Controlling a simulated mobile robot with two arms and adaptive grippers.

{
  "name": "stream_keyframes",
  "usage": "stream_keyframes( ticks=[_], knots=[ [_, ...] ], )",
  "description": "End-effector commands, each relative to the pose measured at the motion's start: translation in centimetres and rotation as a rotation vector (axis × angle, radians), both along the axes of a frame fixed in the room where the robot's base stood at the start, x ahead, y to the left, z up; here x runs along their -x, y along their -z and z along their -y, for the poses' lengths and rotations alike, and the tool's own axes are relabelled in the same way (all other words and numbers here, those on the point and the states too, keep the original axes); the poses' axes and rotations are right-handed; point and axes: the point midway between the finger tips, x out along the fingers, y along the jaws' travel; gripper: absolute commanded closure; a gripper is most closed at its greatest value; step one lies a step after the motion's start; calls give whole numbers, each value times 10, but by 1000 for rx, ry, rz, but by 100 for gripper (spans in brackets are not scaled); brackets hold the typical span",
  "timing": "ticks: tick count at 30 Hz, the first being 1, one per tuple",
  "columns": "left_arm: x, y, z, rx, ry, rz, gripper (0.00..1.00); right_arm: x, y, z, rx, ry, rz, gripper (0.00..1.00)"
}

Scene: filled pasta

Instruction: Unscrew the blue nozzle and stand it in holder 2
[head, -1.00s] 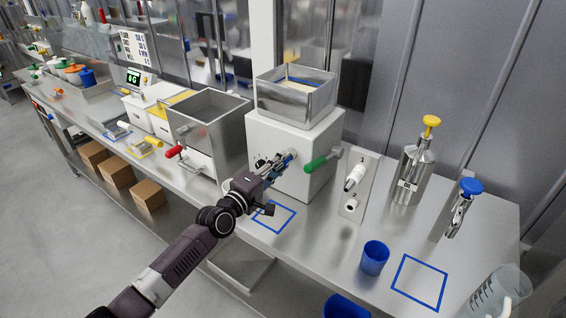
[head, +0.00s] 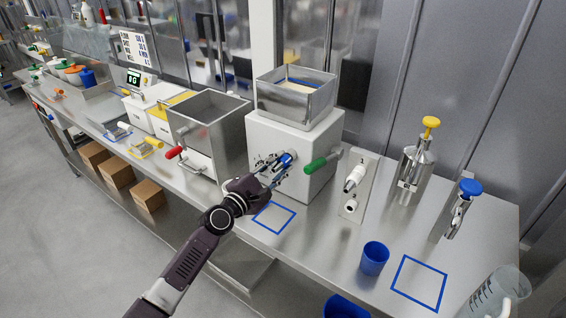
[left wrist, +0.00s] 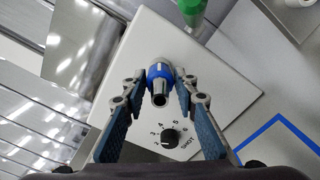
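The blue nozzle (head: 285,160) sticks out of the front of the white filling machine (head: 265,137). In the left wrist view, the nozzle (left wrist: 159,78) shows a blue ring and a steel tip. My left gripper (head: 279,168) reaches it from the front. Its fingertips (left wrist: 160,76) lie on both sides of the blue ring and look closed on it. The holder board (head: 358,187) stands to the right; a white nozzle (head: 354,178) sits at holder 1, and holder 2 (head: 350,206) shows only a short white peg. My right gripper is out of view.
A green handle (head: 322,162) sticks out beside the nozzle. The dial (left wrist: 171,137) lies below it in the wrist view. A blue cup (head: 374,258), a yellow-topped dispenser (head: 412,170) and a blue-topped one (head: 460,210) stand right. A blue-outlined square (head: 273,217) lies empty.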

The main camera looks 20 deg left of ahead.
Motion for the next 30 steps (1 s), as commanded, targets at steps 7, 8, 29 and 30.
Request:
stream_keyframes(
  ticks=[7, 8, 29, 30],
  knots=[
    [0, 0, 0, -3, 0, 1, 56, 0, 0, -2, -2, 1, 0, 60],
    [0, 0, 0, -3, 0, 1, 56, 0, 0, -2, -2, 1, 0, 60],
    [0, 0, 0, -988, 1, 359, 56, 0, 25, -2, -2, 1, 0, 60],
    [0, 0, 0, -1037, 1, 378, 56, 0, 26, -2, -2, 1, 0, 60]
  ],
)
